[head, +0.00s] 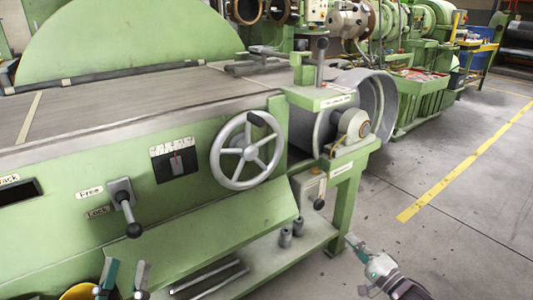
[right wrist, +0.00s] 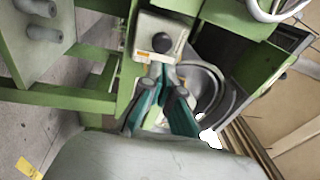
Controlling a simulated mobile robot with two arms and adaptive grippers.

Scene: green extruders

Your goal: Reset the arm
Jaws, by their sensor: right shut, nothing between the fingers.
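My left gripper (head: 123,268) is at the bottom left of the head view, in front of the green machine. Its two fingers stand apart with nothing between them. My right gripper (head: 357,250) is at the bottom right of the head view, above the floor beside the machine's right leg. It also shows in the right wrist view (right wrist: 161,68), where its teal and dark fingers come together at the tips and hold nothing. A lever with a black ball end (head: 133,230) slants down beside the labels Free and Lock.
The green machine (head: 75,225) fills the left and middle, with a grey handwheel (head: 249,150) and a low shelf (head: 270,258). A small box with a black knob (head: 319,203) is under its right end. A yellow round thing (head: 78,292) is at bottom left. Open floor (head: 470,245) lies right.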

